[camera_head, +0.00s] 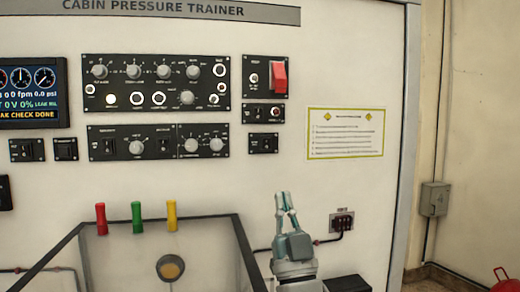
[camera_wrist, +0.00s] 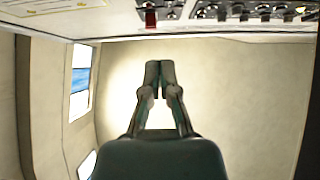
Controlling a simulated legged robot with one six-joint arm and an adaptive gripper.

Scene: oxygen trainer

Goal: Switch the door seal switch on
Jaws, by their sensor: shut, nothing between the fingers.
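My gripper (camera_head: 285,197) points up in front of the lower part of the trainer panel (camera_head: 330,85) in the head view, below the small switch boxes. Its fingers are together with nothing between them; they also show shut in the wrist view (camera_wrist: 160,66). The switch labels are too small to read, so I cannot tell which one is the door seal switch. Small switch plates (camera_head: 263,113) and (camera_head: 263,143) sit under a plate with a red guard (camera_head: 279,76). Two more small switch plates (camera_head: 27,150) and (camera_head: 65,149) sit at the left under the display.
Two wide knob panels (camera_head: 153,82) and (camera_head: 158,141) fill the middle. A display (camera_head: 34,91) is at the left. A dark-edged box (camera_head: 215,255) with red, green and yellow handles (camera_head: 136,217) above it stands left of my gripper. A yellow-bordered placard (camera_head: 346,133) is at the right.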

